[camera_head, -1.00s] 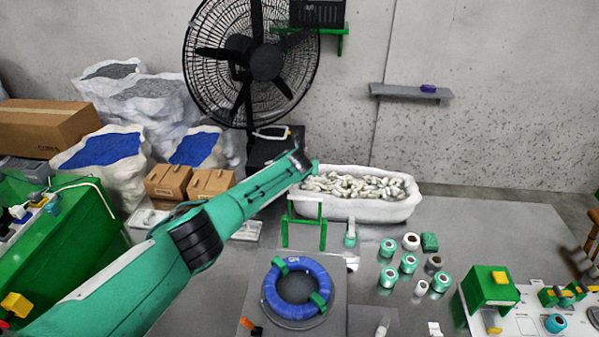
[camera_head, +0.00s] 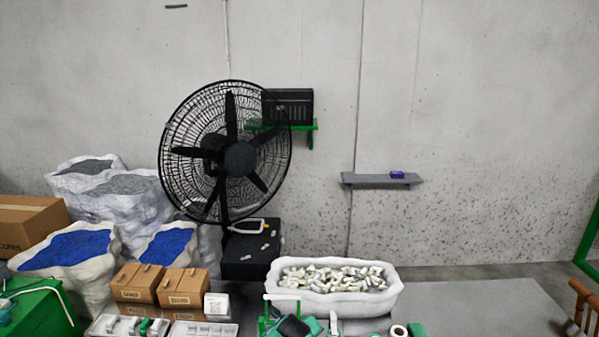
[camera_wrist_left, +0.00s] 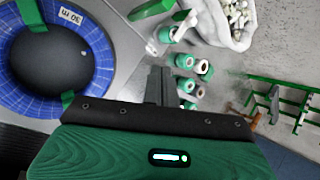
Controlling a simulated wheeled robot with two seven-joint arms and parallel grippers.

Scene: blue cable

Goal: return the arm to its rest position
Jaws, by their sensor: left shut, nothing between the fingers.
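My left gripper (camera_wrist_left: 160,75) shows in the left wrist view with its dark fingers together and nothing between them. The blue cable coil (camera_wrist_left: 20,98), marked 30 m and tied with green bands, lies at the upper left of that view, beside and apart from the fingers. The coil is out of the head view. Teal parts at the bottom edge of the head view are cut off, and I cannot tell whether my left gripper is among them. My right arm is in neither view.
Several green and white spools (camera_wrist_left: 186,62) lie beyond the fingers. A white tub of small pale pieces (camera_head: 335,300) stands on the grey table (camera_head: 480,305). Cardboard boxes (camera_head: 182,288), sacks (camera_head: 65,250) and a large fan (camera_head: 228,150) stand at the left and behind.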

